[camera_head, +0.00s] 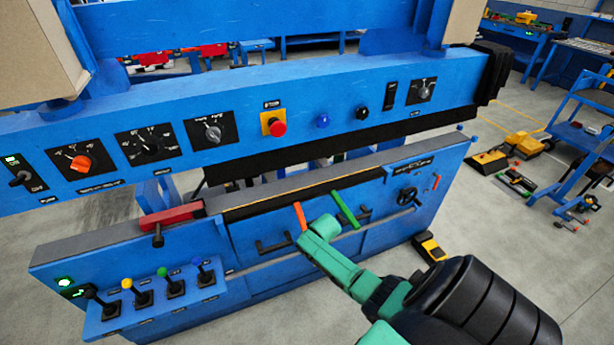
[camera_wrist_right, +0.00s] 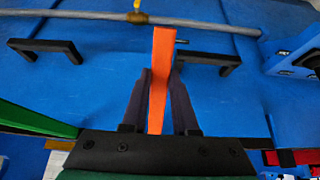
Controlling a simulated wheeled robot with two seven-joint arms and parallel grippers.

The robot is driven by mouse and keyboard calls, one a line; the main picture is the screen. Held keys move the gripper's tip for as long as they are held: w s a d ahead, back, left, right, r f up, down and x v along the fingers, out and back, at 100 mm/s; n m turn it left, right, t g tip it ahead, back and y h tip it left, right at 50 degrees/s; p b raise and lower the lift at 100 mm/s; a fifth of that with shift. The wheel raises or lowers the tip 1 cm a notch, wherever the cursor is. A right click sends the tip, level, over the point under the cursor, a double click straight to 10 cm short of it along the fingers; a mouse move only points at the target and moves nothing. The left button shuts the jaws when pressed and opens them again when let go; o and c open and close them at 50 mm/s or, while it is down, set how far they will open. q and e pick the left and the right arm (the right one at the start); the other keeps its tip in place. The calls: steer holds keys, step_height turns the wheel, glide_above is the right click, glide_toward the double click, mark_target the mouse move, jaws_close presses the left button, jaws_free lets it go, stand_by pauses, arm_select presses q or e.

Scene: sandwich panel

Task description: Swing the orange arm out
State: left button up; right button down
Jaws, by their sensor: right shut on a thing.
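The orange arm (camera_head: 300,216) is a narrow bar on the front face of the blue machine, standing nearly upright with a slight tilt. It also shows in the right wrist view (camera_wrist_right: 162,50), running between the two dark fingers. My right gripper (camera_wrist_right: 158,85) is shut on the orange arm. In the head view its green wrist hides the fingers and the arm's lower part. My left gripper is not in view.
A green bar (camera_head: 345,209) is close to the right of my right gripper. Black handles (camera_head: 272,245) and a grey rail (camera_wrist_right: 100,15) are on the same panel. A red block (camera_head: 171,215) sits farther left, and a black handwheel (camera_head: 407,196) is to the right.

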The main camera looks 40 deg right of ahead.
steer(key=shift+s+a+r+g+y+p, duration=0.15)
steer(key=shift+r+g+p, duration=0.25)
steer(key=shift+r, duration=0.2)
steer(key=shift+s+d+r+g+y+p, duration=0.15)
steer(key=shift+r+g+p, duration=0.2)
steer(key=shift+r, duration=0.25)
steer(key=shift+a+r+g, duration=0.15)
steer(key=shift+r+g, duration=0.2)
steer(key=shift+g, duration=0.2)
steer(key=shift+s+r+g+y, duration=0.1)
steer(key=shift+r+g+y, duration=0.3)
steer(key=shift+r+g, duration=0.2)
arm_select(q)
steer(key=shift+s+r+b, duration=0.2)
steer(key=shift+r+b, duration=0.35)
steer(key=shift+b, duration=0.3)
arm_select(e)
steer(key=shift+r+g+y, duration=0.3)
steer(key=shift+r+g, duration=0.8)
steer(key=shift+r, duration=0.05)
steer(key=c, duration=0.7)
jaws_free()
